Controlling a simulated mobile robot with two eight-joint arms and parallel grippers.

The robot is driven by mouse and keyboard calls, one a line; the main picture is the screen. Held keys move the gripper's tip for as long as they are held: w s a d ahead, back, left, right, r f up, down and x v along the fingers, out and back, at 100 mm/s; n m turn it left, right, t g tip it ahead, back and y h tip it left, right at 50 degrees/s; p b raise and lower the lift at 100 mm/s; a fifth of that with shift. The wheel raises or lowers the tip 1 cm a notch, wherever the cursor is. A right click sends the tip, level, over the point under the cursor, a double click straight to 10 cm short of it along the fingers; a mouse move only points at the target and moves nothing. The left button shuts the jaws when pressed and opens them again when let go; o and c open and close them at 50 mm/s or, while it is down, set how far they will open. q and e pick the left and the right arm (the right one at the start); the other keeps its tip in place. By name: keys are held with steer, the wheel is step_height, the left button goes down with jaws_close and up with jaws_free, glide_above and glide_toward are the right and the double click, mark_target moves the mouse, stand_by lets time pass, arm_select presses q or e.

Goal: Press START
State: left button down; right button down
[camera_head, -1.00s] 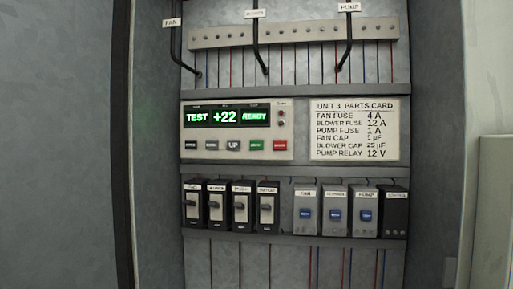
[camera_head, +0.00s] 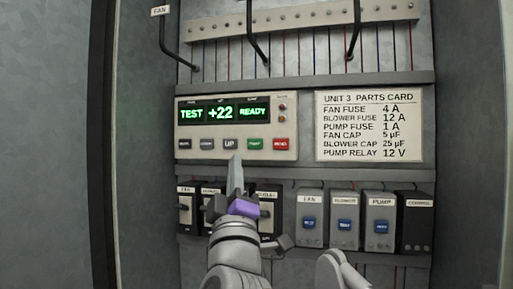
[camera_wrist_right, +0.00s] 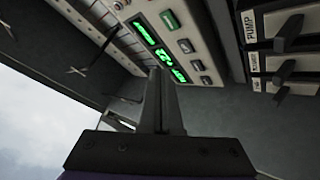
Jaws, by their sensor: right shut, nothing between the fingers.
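The control panel (camera_head: 187,118) carries a lit display (camera_head: 223,112) reading TEST, +22 and READY. Below it is a row of buttons, with a green button (camera_head: 255,144) between the UP button (camera_head: 230,144) and a red button (camera_head: 281,144). The green button's label is too small to read surely; it also shows in the right wrist view (camera_wrist_right: 170,19). My right gripper (camera_head: 236,160) is shut and empty, its tip just below the UP button, left of and below the green one. I cannot tell whether it touches the panel. My left gripper is not in view.
A parts card (camera_head: 368,126) is right of the panel. Below are black switches (camera_head: 184,208), partly hidden by my right arm, and grey modules with blue fronts (camera_head: 345,222). Black levers (camera_head: 256,35) hang above. Cabinet walls close in both sides.

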mark_target(251, 147)
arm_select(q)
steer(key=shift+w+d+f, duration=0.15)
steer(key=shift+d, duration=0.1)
arm_select(e)
steer(key=r+h, duration=0.1)
steer(key=r+m+h, duration=0.1)
steer(key=s+r+t+h, duration=0.1)
steer(key=shift+d+r+m+h, duration=0.25)
steer(key=shift+m+h, duration=0.05)
steer(key=shift+h, duration=0.1)
steer(key=shift+w, duration=0.1)
steer(key=w, duration=0.2)
steer(key=w+d, duration=0.1)
steer(key=w, duration=0.1)
steer(key=w+d+p, duration=0.1)
steer(key=w, duration=0.2)
steer(key=shift+w+d+r, duration=0.1)
steer(key=shift+d+r, duration=0.05)
steer(key=shift+d, duration=0.05)
steer(key=shift+w+d, duration=0.1)
steer(key=shift+w, duration=0.55)
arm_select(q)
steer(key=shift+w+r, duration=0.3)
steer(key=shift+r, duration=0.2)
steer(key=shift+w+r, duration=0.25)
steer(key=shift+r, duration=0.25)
arm_select(e)
steer(key=shift+f, duration=0.2)
